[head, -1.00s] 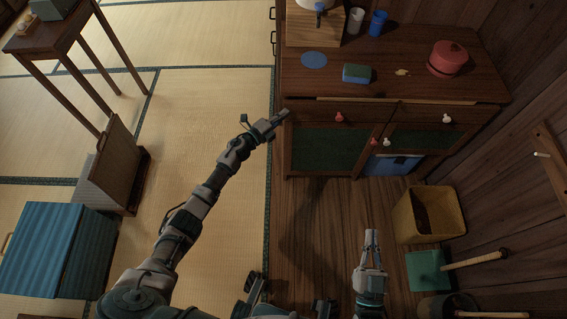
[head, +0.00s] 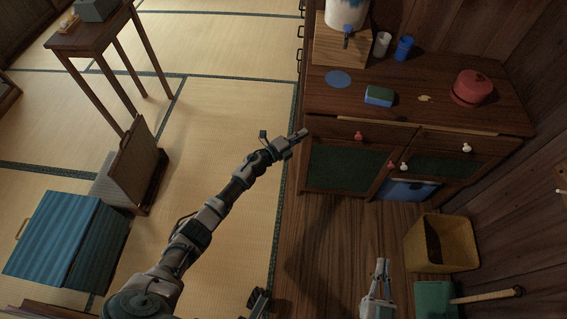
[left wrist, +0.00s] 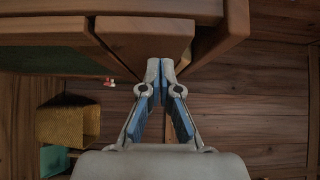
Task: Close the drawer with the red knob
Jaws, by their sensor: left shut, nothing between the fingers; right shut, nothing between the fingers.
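The drawer with the red knob (head: 358,136) is the upper left drawer of the dark wooden cabinet (head: 440,107) in the head view. I cannot tell from this angle how far it stands out. My left gripper (head: 303,133) is shut and empty at the cabinet's front left corner, left of the red knob. In the left wrist view its closed fingers (left wrist: 160,82) point at the cabinet's wooden edge (left wrist: 145,40); contact is unclear. My right gripper (head: 383,264) is shut and empty, low in front of the cabinet.
A white knob (head: 467,148) marks the right drawer. Red and white knobs (head: 403,167) sit on the doors below. A sponge (head: 379,96), red pot (head: 472,87) and cups (head: 404,46) stand on top. A yellow bin (head: 450,246) stands right of my right gripper.

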